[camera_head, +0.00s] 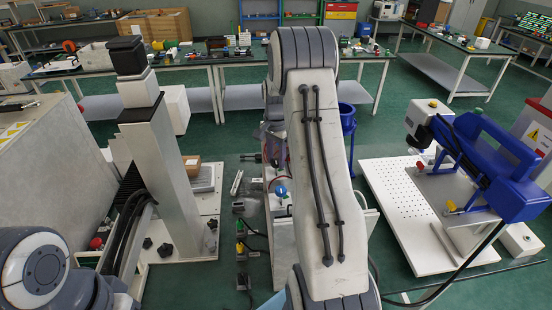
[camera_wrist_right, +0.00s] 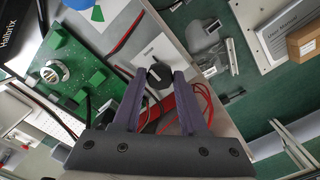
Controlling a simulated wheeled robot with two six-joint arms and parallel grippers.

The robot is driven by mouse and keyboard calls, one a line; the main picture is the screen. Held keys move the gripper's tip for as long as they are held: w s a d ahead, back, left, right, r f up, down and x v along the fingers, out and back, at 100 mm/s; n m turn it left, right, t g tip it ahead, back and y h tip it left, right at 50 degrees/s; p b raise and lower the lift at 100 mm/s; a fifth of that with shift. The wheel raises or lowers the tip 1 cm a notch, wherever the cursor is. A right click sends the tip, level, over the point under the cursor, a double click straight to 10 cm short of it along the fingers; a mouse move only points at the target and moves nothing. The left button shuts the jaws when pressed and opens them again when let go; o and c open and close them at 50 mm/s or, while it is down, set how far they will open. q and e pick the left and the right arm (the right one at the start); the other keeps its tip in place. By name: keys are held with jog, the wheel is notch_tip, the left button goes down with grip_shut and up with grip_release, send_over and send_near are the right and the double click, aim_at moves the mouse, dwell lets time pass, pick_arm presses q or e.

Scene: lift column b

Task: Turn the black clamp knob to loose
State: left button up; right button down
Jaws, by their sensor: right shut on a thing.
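The black clamp knob (camera_wrist_right: 159,74) shows in the right wrist view as a small dark round piece between my fingertips, in front of a pale plate (camera_wrist_right: 163,46). My right gripper (camera_wrist_right: 158,82) is shut on it, one purple-grey finger on each side. Part of the knob is hidden by the fingers, and I cannot read which way it is turned. In the head view my right arm covers the middle, and I cannot make out the knob or the fingertips there. My left arm shows at the lower left, but its gripper is out of view.
Red wires (camera_wrist_right: 202,103) run close behind the fingers. A green circuit board (camera_wrist_right: 75,62) lies to the left in the wrist view. In the head view, a tall grey column (camera_head: 160,150) stands left and a blue machine (camera_head: 490,165) right. Green floor shows between benches.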

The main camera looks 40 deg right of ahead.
aim_at(276, 161)
jog(key=shift+c, duration=2.2)
grip_release()
jog(key=shift+r, duration=0.1)
notch_tip(276, 161, up, 10)
jog(key=b, duration=0.2)
jog(key=shift+r+b, duration=0.25)
jog(key=shift+b, duration=0.1)
jog(key=shift+a, duration=0.15)
